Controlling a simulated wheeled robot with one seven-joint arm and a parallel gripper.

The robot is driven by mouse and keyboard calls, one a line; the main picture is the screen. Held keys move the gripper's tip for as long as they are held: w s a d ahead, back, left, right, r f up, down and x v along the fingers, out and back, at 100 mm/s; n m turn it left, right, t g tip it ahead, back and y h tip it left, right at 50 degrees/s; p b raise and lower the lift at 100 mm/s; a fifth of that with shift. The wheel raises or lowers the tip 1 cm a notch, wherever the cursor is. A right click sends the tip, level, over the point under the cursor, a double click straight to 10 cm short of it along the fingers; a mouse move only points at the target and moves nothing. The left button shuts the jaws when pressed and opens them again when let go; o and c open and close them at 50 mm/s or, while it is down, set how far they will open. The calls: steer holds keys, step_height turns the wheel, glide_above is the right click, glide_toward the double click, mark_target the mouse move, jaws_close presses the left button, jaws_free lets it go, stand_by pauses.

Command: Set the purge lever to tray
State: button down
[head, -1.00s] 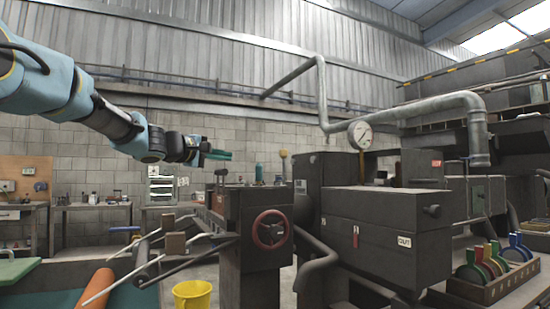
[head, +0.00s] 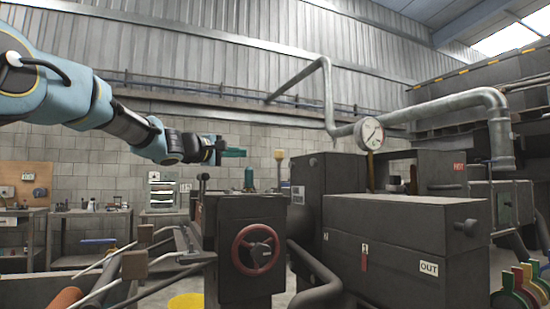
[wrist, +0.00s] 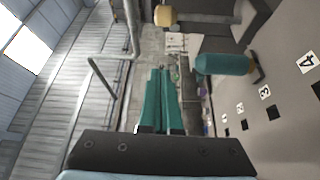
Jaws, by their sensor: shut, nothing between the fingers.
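No label in view names the purge lever, so I cannot tell which lever it is. A teal-handled lever (head: 249,178) stands on top of the dark box with the red handwheel. Its handle (wrist: 224,64) lies to the right of my fingers in the wrist view. A lever with a yellow knob (head: 280,155) rises behind it; the knob (wrist: 165,15) is at the top of the wrist view. A black-knobbed lever (head: 203,180) stands at the box's left. My gripper (head: 233,152), with teal fingers (wrist: 160,100), is shut and empty above the box, apart from the levers.
A red handwheel (head: 256,249) is on the box front. A grey panel (wrist: 285,95) has numbered square slots. A dark cabinet (head: 390,245) marked OUT stands right, under a pipe gauge (head: 369,133). Coloured levers (head: 518,285) are lower right. A yellow bucket (head: 187,301) stands on the floor.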

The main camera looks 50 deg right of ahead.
steer(key=shift+w+d, duration=0.15)
steer(key=shift+d, duration=0.2)
steer(key=p, duration=0.5)
glide_above(279, 174)
steer(key=w+a, duration=0.1)
steer(key=w, duration=0.2)
steer(key=shift+a, duration=0.2)
steer(key=shift+s+f+b, duration=0.1)
steer(key=shift+b, duration=0.4)
steer(key=shift+s+a+b, duration=0.1)
steer(key=shift+s+b, duration=0.1)
steer(key=shift+b, duration=0.5)
